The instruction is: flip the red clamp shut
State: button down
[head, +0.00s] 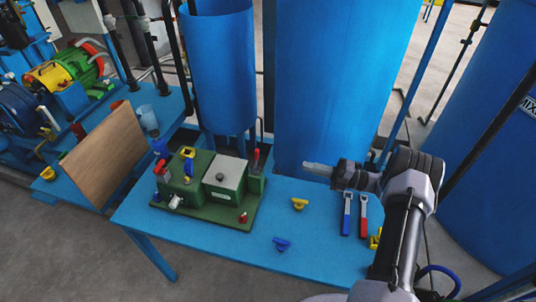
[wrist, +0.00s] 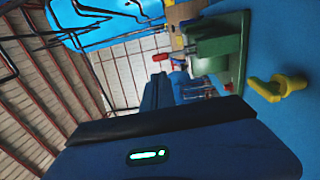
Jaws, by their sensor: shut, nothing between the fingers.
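A green autoclave unit (head: 208,192) with a grey square lid (head: 225,172) stands on the blue table. A red clamp handle (head: 161,167) sticks up at its left end, beside a blue and yellow part (head: 187,153). Another red-tipped lever (head: 257,155) stands upright at the right end. I cannot tell for sure which one is the task's clamp. The unit also shows sideways in the wrist view (wrist: 215,45), with a red piece (wrist: 160,57) beyond my gripper. My gripper (head: 308,164) is shut and empty, right of the unit and apart from it, pointing left.
Blue-handled (head: 346,214) and red-handled (head: 363,215) tools lie below my wrist. Tall blue tanks (head: 222,70) stand behind. A brown board (head: 105,155) leans at left.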

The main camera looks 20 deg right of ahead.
aim_at(256, 159)
jog(key=b+x, duration=0.3)
jog(key=x, duration=1.1)
jog(key=shift+a, duration=0.15)
